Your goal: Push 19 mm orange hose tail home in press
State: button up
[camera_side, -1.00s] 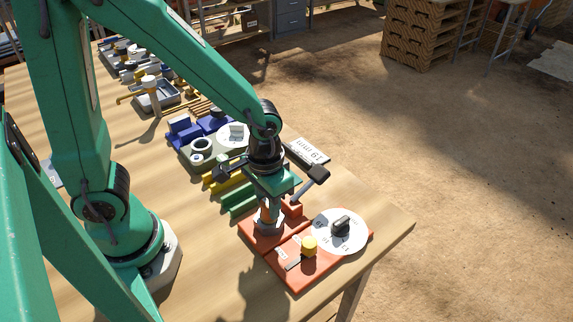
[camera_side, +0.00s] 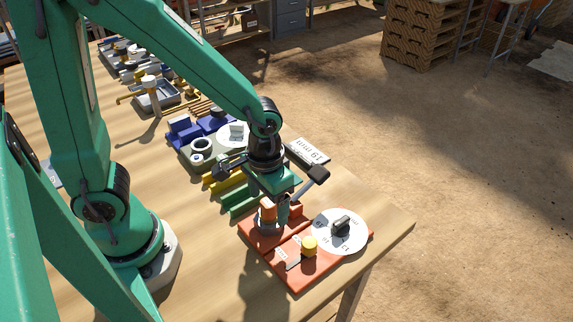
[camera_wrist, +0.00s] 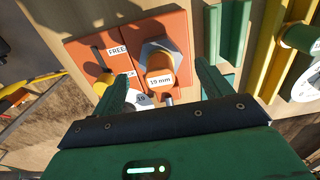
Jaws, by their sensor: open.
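The orange hose tail (camera_wrist: 158,80), labelled "19 mm", sits at a grey hexagonal seat (camera_wrist: 180,58) on the orange press (camera_wrist: 92,48). In the side view the orange tail (camera_side: 267,209) stands upright at the rear of the press (camera_side: 298,278); how deep it sits cannot be told. My gripper (camera_wrist: 157,74) is open, with its green fingers on either side of the tail and apart from it in the wrist view. In the side view my gripper (camera_side: 283,212) is just right of the tail, low over the press, and partly hides the parts behind it.
The press carries a white dial (camera_side: 353,232) with a dark knob, a yellow knob (camera_side: 309,244) and a slot marked "FREE". Green bars (camera_side: 238,203) and yellow bars lie behind it. A "19 mm" plate (camera_side: 308,151) lies near the table edge. Bare wood lies left of the press.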

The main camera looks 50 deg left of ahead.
aim_at(268, 202)
jog(key=shift+r, duration=3.3)
notch_tip(268, 202, up, 8)
jog(key=shift+f, duration=0.1)
jog(key=s+a+r+t, duration=0.3)
jog(key=s+a+t, duration=0.1)
jog(key=a, duration=0.6)
jog(key=shift+t, duration=0.8)
